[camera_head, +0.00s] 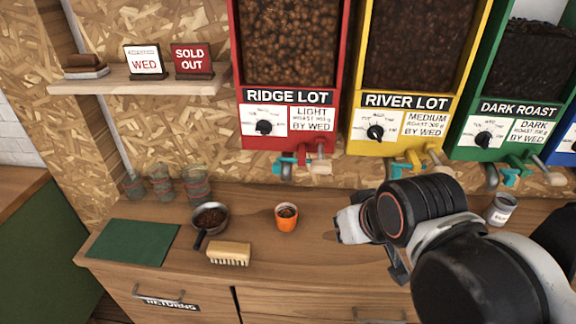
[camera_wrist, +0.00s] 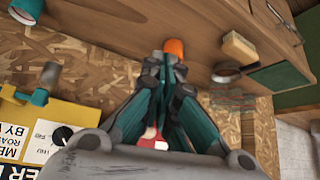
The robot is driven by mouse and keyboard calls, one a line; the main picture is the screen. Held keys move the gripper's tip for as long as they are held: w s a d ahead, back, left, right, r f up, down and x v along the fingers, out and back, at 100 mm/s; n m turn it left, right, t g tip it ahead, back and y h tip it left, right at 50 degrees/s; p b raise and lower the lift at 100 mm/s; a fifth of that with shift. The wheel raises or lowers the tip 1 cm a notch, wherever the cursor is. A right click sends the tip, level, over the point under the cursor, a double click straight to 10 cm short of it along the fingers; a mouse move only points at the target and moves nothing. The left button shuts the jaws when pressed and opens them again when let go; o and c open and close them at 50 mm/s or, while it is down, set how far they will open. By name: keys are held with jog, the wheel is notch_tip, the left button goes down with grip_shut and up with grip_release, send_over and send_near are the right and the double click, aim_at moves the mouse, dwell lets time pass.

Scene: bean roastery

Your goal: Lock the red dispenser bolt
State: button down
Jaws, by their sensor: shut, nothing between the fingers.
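The red dispenser (camera_head: 290,45), labelled RIDGE LOT, hangs on the wall left of the yellow one and is full of beans. Under it are a red outlet, a teal fitting (camera_head: 287,161) that looks like its bolt, and a pale handle (camera_head: 320,167). Whether the bolt is locked cannot be told. My gripper (camera_head: 345,225) is below and right of this outlet, above the counter, apart from it. In the wrist view my gripper (camera_wrist: 170,62) is shut and empty. A red and white piece (camera_wrist: 150,138) shows partly behind its fingers, too hidden to identify.
The yellow dispenser (camera_head: 418,50) and green dispenser (camera_head: 520,60) hang to the right. An orange cup (camera_head: 287,218), a brush (camera_head: 229,255), a pan (camera_head: 211,215), glasses (camera_head: 162,183) and a green mat (camera_head: 132,242) are on the counter. A tin (camera_head: 500,209) stands right of my arm.

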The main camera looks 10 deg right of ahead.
jog(key=shift+r, duration=0.1)
jog(key=w+a+r+n+g+y+p, duration=0.1)
jog(key=w+a+r+n+g+p, duration=0.2)
jog(key=w+a+r+n+p, duration=0.3)
jog(key=w+a+r+n+g+y+p, duration=0.2)
jog(key=w+a+r+n+p, duration=0.5)
jog(key=w+p, duration=0.5)
jog(key=shift+w+r+n+g+y, duration=0.35)
jog(key=shift+w+n+g, duration=0.25)
jog(key=shift+w, duration=0.55)
